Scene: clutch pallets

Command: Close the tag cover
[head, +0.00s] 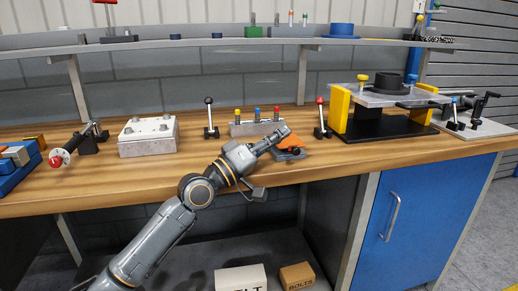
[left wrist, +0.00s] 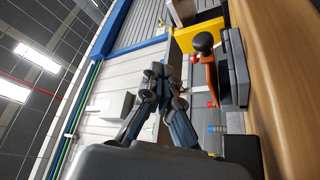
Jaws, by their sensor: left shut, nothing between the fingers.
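The tag cover looks to be the orange plate (head: 293,142) on a small dark grey block (head: 290,155) at the bench's front edge. In the left wrist view, turned on its side, the orange plate (left wrist: 211,78) stands at a slant off its grey block (left wrist: 236,68). A black round knob (left wrist: 203,42) is close by it. My left gripper (head: 284,131) is shut and empty, just above the orange plate and hiding part of it. Whether it touches the plate is unclear. The shut fingers also show in the left wrist view (left wrist: 160,75). My right gripper is in neither view.
Behind is a grey block with coloured pegs (head: 258,127), between a black-knobbed lever (head: 210,118) and a red-knobbed lever (head: 321,118). A yellow-sided press (head: 340,108) stands to the right, a bolted metal block (head: 147,136) to the left. Bare wood (head: 120,180) lies along the front.

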